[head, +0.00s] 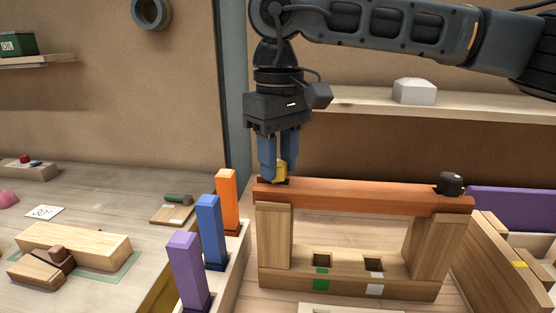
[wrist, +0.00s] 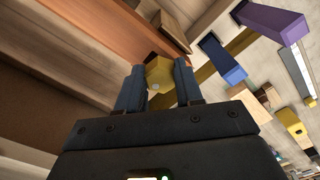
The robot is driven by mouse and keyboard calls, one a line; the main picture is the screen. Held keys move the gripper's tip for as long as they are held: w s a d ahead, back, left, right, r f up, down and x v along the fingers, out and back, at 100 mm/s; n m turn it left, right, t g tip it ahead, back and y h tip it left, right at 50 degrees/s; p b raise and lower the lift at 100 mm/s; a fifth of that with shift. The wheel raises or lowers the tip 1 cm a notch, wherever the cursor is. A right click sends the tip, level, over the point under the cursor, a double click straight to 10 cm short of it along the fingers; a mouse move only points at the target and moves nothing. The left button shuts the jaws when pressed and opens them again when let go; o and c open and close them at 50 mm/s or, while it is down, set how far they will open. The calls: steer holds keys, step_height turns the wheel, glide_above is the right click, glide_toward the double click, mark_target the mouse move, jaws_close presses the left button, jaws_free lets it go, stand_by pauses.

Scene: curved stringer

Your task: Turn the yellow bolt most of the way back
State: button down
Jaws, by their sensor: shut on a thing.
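The yellow bolt (head: 281,169) stands at the left end of a reddish-brown beam (head: 360,196). In the wrist view the yellow bolt (wrist: 160,74) shows a hexagonal head between two blue fingers. My gripper (head: 277,172) points down over this end of the beam and is shut on the bolt head, one finger on each side. The gripper also shows in the wrist view (wrist: 158,88). A black bolt or knob (head: 450,183) sits on the right end of the beam. The lower part of the yellow bolt is hidden by the fingers.
The beam rests on two wooden posts over a base (head: 345,284) with two square holes. Orange (head: 227,200), blue (head: 210,230) and purple (head: 187,270) blocks stand close at the left. A purple panel (head: 515,210) is at the right. A shelf (head: 360,101) runs behind.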

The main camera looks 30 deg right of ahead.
steer(key=n, duration=0.3)
steer(key=n+b, duration=0.1)
steer(key=n, duration=0.2)
steer(key=shift+w+d+r, duration=0.1)
steer(key=shift+r, duration=0.05)
steer(key=c, duration=0.7)
jaws_free()
steer(key=shift+o, duration=0.2)
step_height(320, 180, up, 12)
